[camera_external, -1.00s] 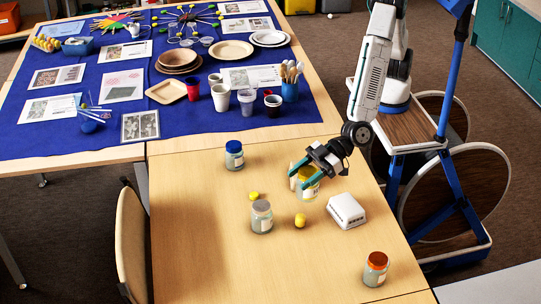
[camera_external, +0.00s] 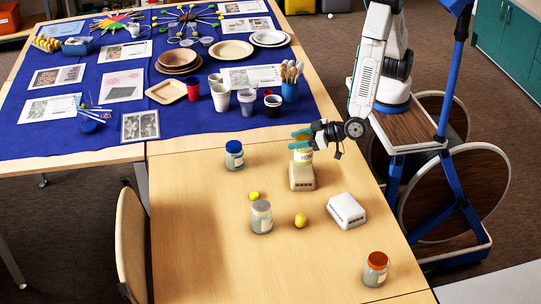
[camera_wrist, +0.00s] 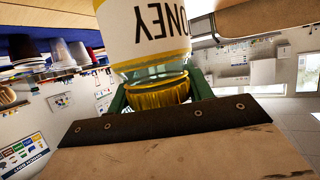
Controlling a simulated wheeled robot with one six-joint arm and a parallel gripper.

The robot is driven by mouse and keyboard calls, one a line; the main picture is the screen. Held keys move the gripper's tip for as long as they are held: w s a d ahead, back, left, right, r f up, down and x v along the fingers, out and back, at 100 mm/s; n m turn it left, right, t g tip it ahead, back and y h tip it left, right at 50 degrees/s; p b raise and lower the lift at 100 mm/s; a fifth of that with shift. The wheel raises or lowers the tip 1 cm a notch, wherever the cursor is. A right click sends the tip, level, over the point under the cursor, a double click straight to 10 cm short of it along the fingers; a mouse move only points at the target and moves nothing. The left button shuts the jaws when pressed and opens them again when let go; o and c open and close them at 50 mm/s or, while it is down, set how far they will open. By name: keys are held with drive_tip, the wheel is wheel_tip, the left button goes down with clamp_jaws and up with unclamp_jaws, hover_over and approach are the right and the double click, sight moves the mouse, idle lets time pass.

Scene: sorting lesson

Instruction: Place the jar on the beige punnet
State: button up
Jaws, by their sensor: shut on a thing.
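The jar is labelled HONEY and has a yellow lid. In the external view the jar (camera_external: 303,156) is upright, directly over the beige punnet (camera_external: 302,179); I cannot tell whether it touches it. My gripper (camera_external: 299,139), with teal fingers, is shut on the jar at its lid. In the wrist view the jar (camera_wrist: 155,35) appears upside down, its yellow lid (camera_wrist: 158,94) between the green fingers. The jar and gripper hide part of the punnet's top.
A white punnet (camera_external: 346,211) stands to the right. Blue-lidded (camera_external: 234,155), grey-lidded (camera_external: 261,217) and orange-lidded (camera_external: 375,269) jars stand on the wooden table (camera_external: 195,245). Two small yellow objects (camera_external: 254,196) (camera_external: 300,220) lie near the grey-lidded jar. The table's left front is clear.

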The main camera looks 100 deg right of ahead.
drive_tip(key=shift+f, duration=1.75)
drive_tip(key=o, duration=1.1)
drive_tip(key=shift+f, duration=0.1)
